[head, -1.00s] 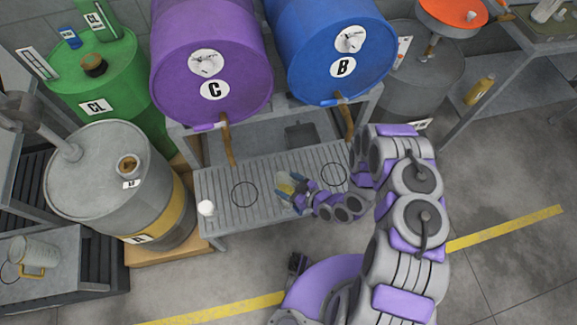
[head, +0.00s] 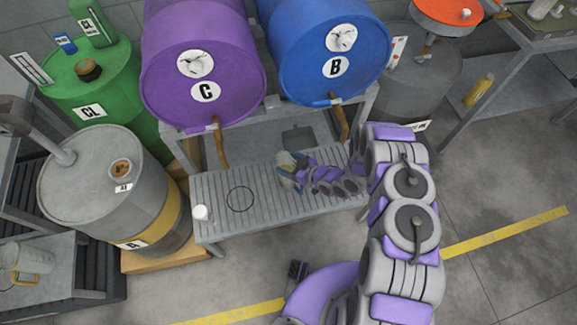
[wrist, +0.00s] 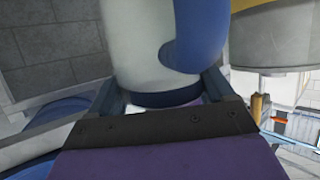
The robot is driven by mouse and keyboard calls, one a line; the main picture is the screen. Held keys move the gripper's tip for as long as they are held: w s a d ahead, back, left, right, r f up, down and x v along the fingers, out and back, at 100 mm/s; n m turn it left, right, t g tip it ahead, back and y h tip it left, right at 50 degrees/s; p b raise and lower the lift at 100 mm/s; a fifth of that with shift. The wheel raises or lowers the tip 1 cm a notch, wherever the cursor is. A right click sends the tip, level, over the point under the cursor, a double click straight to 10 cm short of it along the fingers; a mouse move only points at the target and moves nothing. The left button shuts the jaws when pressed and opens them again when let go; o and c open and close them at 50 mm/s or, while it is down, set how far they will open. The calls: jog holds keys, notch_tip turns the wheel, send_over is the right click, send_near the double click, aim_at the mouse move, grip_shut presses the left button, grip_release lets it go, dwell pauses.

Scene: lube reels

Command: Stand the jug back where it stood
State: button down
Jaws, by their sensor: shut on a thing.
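The jug (wrist: 147,45) is pale, with a blue handle (wrist: 185,35) and a dark blue band at its base. It fills the middle of the wrist view, its top cut off. My gripper (wrist: 160,92) is shut on it, a finger on each side. In the head view my gripper (head: 291,178) and the jug (head: 286,160) are small, over the slatted bench (head: 270,212) below the purple and blue drums. I cannot tell whether the jug touches the bench. A black ring (head: 240,200) is marked on the bench left of the jug, with nothing in it.
Purple drum C (head: 205,65) and blue drum B (head: 330,50) lie above the bench, their brown taps hanging over it. A white object (head: 200,214) sits at the bench's front left corner. Another jug with a yellow handle (head: 28,260) stands on the left table.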

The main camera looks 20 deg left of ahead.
jog(key=shift+a+f, duration=0.65)
jog(key=shift+f, duration=0.35)
jog(key=shift+c, duration=1.3)
grip_release()
jog(key=shift+a, duration=0.15)
jog(key=shift+o, duration=1.3)
jog(key=shift+d, duration=0.25)
jog(key=p+v, duration=0.2)
jog(key=v, duration=1)
